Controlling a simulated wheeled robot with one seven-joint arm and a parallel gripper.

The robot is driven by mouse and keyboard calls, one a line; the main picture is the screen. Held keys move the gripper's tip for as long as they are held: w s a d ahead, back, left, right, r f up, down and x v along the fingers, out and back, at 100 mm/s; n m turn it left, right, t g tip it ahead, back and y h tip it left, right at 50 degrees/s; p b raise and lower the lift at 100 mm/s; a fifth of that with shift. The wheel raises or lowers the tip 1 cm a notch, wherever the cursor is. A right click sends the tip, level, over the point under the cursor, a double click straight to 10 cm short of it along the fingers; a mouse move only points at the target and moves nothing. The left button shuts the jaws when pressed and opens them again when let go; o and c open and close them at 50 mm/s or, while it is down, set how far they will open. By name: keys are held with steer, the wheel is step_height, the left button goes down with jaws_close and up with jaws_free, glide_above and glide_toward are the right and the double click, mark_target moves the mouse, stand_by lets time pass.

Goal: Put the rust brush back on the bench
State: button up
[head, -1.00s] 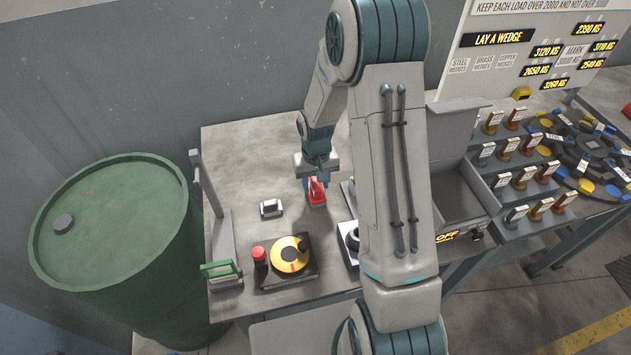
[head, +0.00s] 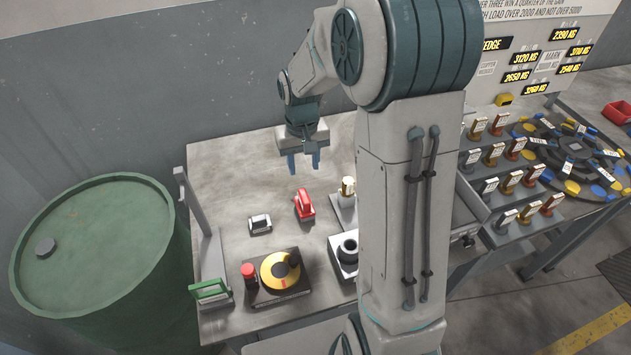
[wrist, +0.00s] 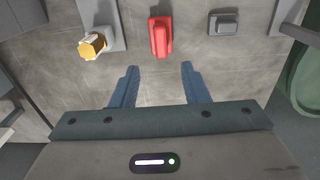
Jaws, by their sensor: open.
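The rust brush, which I take to be the red block-like piece with a raised handle (head: 304,206), rests on the grey bench (head: 235,175). It also shows in the wrist view (wrist: 161,36), just beyond the fingertips. My gripper (head: 304,164) is above the bench and behind the red piece in the head view, apart from it. In the wrist view the two blue fingers (wrist: 159,68) are spread with nothing between them.
A small grey block (head: 260,223) lies left of the red piece; a brass-topped piece (head: 348,188) stands right. A yellow dial box (head: 280,272) and green-handled piece (head: 209,290) are near the front. A green drum (head: 95,250) stands left. The bench's back left is clear.

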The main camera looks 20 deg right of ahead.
steer(key=s+r+t, duration=0.1)
steer(key=s+r, duration=0.4)
steer(key=s, duration=0.5)
steer(key=s+r+t, duration=0.2)
steer(key=s+r, duration=0.4)
steer(key=s, duration=0.4)
steer(key=shift+s, duration=0.25)
